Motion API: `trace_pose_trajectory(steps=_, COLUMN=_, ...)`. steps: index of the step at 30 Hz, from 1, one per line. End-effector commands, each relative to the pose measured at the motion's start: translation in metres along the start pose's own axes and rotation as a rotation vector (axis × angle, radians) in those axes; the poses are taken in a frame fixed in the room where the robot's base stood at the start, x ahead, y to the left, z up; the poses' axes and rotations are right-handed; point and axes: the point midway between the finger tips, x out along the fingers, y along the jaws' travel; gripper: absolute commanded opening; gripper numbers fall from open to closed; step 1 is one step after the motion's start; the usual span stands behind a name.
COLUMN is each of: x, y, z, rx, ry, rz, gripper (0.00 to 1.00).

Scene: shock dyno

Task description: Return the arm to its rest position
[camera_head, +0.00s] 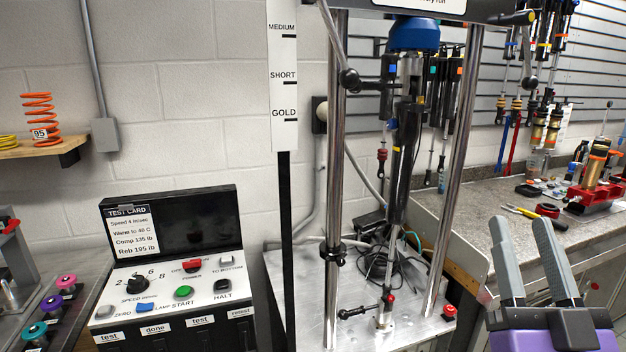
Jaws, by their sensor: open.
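My gripper (527,235) is at the lower right, with two grey fingers pointing up and a purple body below. The fingers stand apart with a gap between them, and nothing is held. It appears in front of the bench at the right, to the right of the shock dyno (337,180). A black shock absorber (401,170) hangs upright between the dyno's two chrome columns. My gripper is apart from the shock. The rest of my arm is out of view.
A control box (165,285) with a test card stands left of the dyno. A grey counter (460,185) at the right holds a red vise (597,196) and tools. Shocks hang on the slatted wall above. An orange spring (40,118) sits on a shelf.

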Motion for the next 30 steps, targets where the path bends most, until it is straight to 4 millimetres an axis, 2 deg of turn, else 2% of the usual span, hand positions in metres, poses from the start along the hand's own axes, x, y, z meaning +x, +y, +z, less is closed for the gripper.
trace_pose_trajectory(steps=1, x=-0.02, y=0.0, z=0.012, rx=0.023, ry=-0.031, rz=0.021, gripper=0.41)
trace_pose_trajectory(steps=3, x=-0.045, y=0.001, z=0.023, rx=0.045, ry=-0.065, rz=0.046, gripper=0.41)
trace_pose_trajectory(steps=12, x=-0.157, y=-0.003, z=0.058, rx=0.092, ry=-0.239, rz=0.111, gripper=0.41)
trace_pose_trajectory(steps=21, x=-0.272, y=-0.01, z=0.069, rx=0.074, ry=-0.461, rz=0.101, gripper=0.41)
trace_pose_trajectory(steps=30, x=-0.386, y=-0.014, z=0.062, rx=0.012, ry=-0.744, rz=0.013, gripper=0.41)
